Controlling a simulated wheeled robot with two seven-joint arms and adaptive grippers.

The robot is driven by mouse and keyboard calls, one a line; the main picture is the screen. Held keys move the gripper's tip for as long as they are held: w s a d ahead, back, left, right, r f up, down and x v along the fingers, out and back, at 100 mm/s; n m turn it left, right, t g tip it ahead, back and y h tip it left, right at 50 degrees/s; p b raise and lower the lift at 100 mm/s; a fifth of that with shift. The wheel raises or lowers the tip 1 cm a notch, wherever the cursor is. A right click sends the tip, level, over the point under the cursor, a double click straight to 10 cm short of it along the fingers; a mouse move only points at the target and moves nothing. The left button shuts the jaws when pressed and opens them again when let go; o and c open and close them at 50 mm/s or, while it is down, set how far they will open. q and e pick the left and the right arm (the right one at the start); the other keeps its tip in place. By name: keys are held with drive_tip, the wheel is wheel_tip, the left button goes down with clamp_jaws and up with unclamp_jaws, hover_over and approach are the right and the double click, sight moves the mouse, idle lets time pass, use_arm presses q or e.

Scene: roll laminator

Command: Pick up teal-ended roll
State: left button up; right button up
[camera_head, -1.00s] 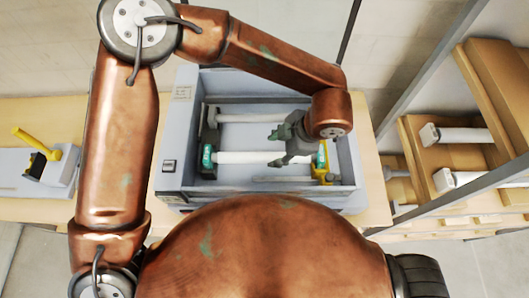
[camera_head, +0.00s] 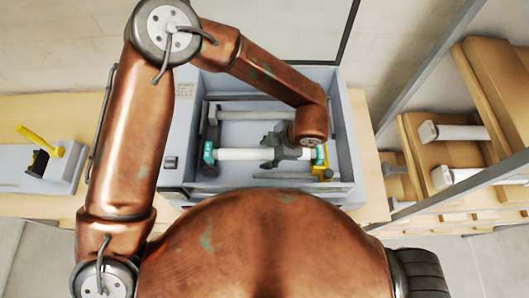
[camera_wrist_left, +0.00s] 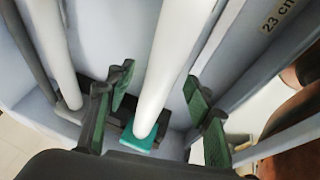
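The teal-ended roll (camera_head: 237,154) is a white roll lying across the grey laminator's open bay. A teal end (camera_head: 208,153) shows on its left and more teal by its right end. My left gripper (camera_head: 270,152) is over the right half of the roll. In the left wrist view the white roll (camera_wrist_left: 172,55) runs between the two fingers of the open left gripper (camera_wrist_left: 158,98), with gaps on both sides, and the teal end (camera_wrist_left: 139,138) shows below. My right gripper is not in view.
The laminator's grey walls (camera_head: 345,140) surround the bay. A second roll (camera_head: 240,115) lies behind, also at the left in the wrist view (camera_wrist_left: 50,50). A yellow part (camera_head: 322,172) is at the bay's right. Shelves at right hold white rolls (camera_head: 460,132). A yellow-handled device (camera_head: 50,160) stands left.

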use_arm(q)
clamp_jaws()
idle(0.4)
drive_tip(key=shift+r, duration=0.1)
